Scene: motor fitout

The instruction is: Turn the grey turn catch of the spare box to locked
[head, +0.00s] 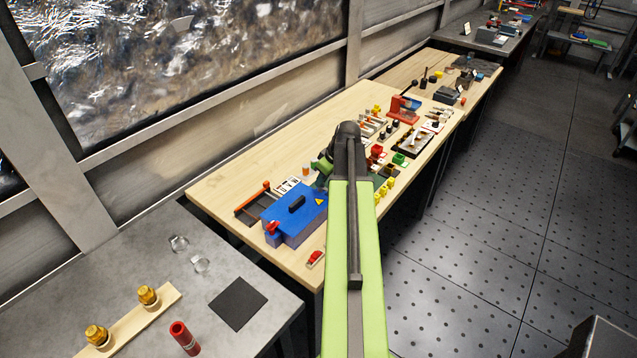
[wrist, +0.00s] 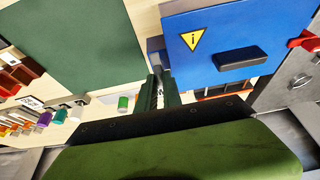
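The spare box appears to be the blue box (head: 292,222) with a black handle and yellow warning triangle, at the near end of the wooden bench. In the wrist view its blue lid (wrist: 210,65) fills the upper right. A small grey piece (wrist: 155,46) at the lid's left edge may be the turn catch; its setting cannot be made out. My gripper (wrist: 162,84) points at this edge, close to the grey piece, with its dark fingers slightly apart and no object clearly held. In the head view my arm hides the box's right side and the gripper tip.
A red part (wrist: 305,41) sits at the lid's other edge. A dark green panel (wrist: 70,45) lies left of the gripper. Small coloured parts (wrist: 40,118) stand at lower left. A red-handled tray (head: 250,205) is beside the box. Several parts crowd the bench farther back.

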